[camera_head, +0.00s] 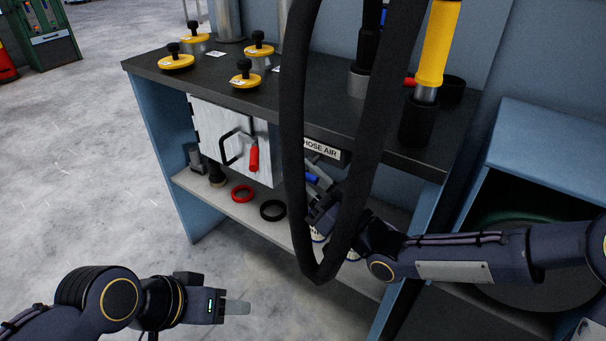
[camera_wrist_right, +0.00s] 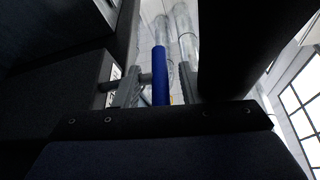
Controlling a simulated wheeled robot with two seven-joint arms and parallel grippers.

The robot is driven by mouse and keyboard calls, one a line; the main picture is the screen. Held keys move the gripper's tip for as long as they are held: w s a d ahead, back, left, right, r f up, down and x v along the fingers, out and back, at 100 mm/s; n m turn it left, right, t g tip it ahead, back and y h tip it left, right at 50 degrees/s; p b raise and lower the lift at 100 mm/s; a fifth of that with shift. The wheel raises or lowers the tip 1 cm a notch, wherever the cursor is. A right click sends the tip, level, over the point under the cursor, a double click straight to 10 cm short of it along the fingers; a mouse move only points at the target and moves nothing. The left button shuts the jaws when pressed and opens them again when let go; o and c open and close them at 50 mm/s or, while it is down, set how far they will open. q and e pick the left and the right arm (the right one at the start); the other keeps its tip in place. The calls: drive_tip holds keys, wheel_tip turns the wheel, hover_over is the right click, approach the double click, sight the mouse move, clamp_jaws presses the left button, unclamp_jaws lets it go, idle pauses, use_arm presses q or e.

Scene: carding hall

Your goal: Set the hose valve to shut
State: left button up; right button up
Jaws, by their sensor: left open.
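The hose valve's blue handle (camera_head: 312,180) shows in part below the HOSE AIR label (camera_head: 321,148), under the bench top. The hanging black hose and my right gripper hide much of the valve, so its setting cannot be read. My right gripper (camera_head: 318,206) is at the handle, partly behind the hose loop. In the right wrist view, the blue handle (camera_wrist_right: 160,75) stands between the two grey fingers (camera_wrist_right: 158,88), with visible gaps, so the gripper looks open around it. My left gripper (camera_head: 236,307) is open and empty, low in front of the bench.
A thick black hose loop (camera_head: 292,120) hangs before the bench and my right gripper. A white cabinet door (camera_head: 210,130) with a red handle (camera_head: 254,158) is left of the valve. Red (camera_head: 242,194) and black rings lie on the lower shelf.

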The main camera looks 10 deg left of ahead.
drive_tip(key=shift+w+a+r, duration=0.1)
drive_tip(key=shift+a, duration=0.1)
clamp_jaws()
drive_tip(key=w, duration=0.1)
drive_tip(key=w+d, duration=0.1)
drive_tip(key=w, duration=0.1)
drive_tip(key=shift+d+b, duration=0.1)
drive_tip(key=shift+b, duration=0.25)
unclamp_jaws()
drive_tip(key=shift+w, duration=0.1)
idle(0.4)
